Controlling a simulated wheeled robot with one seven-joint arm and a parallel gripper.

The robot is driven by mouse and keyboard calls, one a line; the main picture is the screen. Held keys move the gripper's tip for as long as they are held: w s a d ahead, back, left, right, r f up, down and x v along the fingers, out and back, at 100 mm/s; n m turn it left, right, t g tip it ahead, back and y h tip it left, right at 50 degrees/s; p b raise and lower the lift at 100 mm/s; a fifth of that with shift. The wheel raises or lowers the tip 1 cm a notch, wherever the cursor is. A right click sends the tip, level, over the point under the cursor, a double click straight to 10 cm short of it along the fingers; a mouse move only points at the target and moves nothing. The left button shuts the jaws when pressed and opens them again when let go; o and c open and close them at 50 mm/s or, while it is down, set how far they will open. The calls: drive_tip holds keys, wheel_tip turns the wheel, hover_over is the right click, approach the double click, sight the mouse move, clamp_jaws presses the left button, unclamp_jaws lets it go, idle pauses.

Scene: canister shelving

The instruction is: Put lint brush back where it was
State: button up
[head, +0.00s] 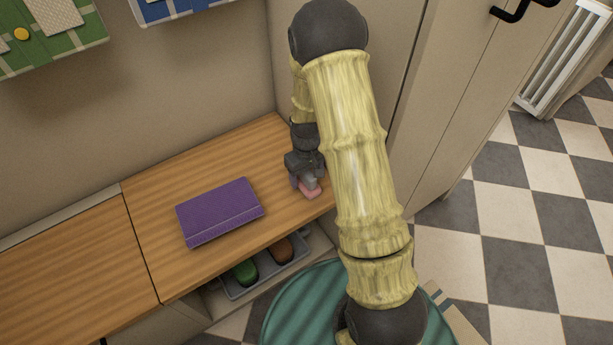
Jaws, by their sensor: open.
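My gripper (308,181) is low over the right end of the wooden counter, near its front edge. It is open. A small pink object (311,192) shows right at the fingertips, partly hidden by them; I cannot tell whether it rests on the counter or touches the fingers. It may be the lint brush, but too little of it shows to be sure. Below the counter front, a grey tray (236,292) holds a green item (246,272) and a brown item (281,250), side by side.
A purple book-like object (219,211) lies on the wooden counter (150,265), left of my gripper. A tall beige cabinet (440,110) stands close on the right. The checkered floor (530,200) is open at right.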

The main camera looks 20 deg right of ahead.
wheel_tip(320, 180, up, 10)
drive_tip(key=p, duration=0.3)
idle(0.4)
drive_tip(key=s+r+m+t, duration=0.2)
drive_tip(key=s+r+m, duration=0.1)
drive_tip(key=s+r, duration=0.8)
drive_tip(key=s, duration=0.3)
drive_tip(key=shift+s+r+m+t, duration=0.25)
drive_tip(key=shift+r+m+t, duration=0.05)
